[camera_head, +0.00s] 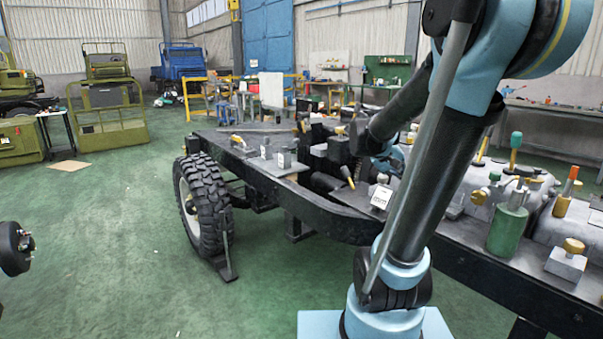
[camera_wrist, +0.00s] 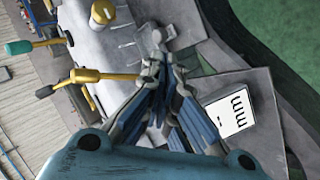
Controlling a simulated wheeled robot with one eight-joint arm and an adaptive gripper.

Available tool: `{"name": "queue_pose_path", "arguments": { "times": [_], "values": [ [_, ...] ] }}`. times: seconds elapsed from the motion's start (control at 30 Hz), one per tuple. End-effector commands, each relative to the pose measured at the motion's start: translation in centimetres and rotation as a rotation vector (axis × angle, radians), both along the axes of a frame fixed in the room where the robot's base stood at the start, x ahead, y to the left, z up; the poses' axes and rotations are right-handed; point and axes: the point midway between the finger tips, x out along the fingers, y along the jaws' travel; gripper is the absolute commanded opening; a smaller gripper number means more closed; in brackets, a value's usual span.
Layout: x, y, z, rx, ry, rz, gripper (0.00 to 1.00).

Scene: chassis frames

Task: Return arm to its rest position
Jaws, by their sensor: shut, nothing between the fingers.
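My gripper (camera_wrist: 157,72) shows in the wrist view with its blue and grey fingers drawn together and nothing held between them. In the head view, part of my gripper (camera_head: 388,158) shows behind my arm, above the chassis frame (camera_head: 345,222). My arm reaches out over the frame, bent at the elbow, with its blue and black links across the right of the view. In the wrist view, a white label card (camera_wrist: 231,110) on a grey plate lies right of the fingers. The card also shows in the head view (camera_head: 381,196).
A green bottle-like part (camera_head: 508,226), yellow-knobbed parts and an orange-topped part (camera_head: 566,192) stand on the frame at right. A large tyre (camera_head: 203,207) is at the frame's left. A yellow handle (camera_wrist: 86,75) lies left of the fingers. Green floor at left is mostly clear.

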Motion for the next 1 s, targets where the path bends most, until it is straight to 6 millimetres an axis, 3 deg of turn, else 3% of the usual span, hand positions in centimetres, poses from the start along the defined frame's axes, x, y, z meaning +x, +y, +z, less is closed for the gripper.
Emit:
{"name": "queue_pose_path", "arguments": {
  "times": [0.2, 0.6, 0.8, 1.0],
  "values": [
    [-5.2, 3.0, -3.6, 0.193, 0.032, 0.05, 0.0],
    [-13.1, 10.2, -10.0, 0.544, 0.05, 0.153, 0.0],
    [-15.9, 13.7, -12.5, 0.691, 0.041, 0.202, 0.0],
    [-17.1, 15.5, -13.6, 0.766, 0.033, 0.227, 0.0]
  ]
}}
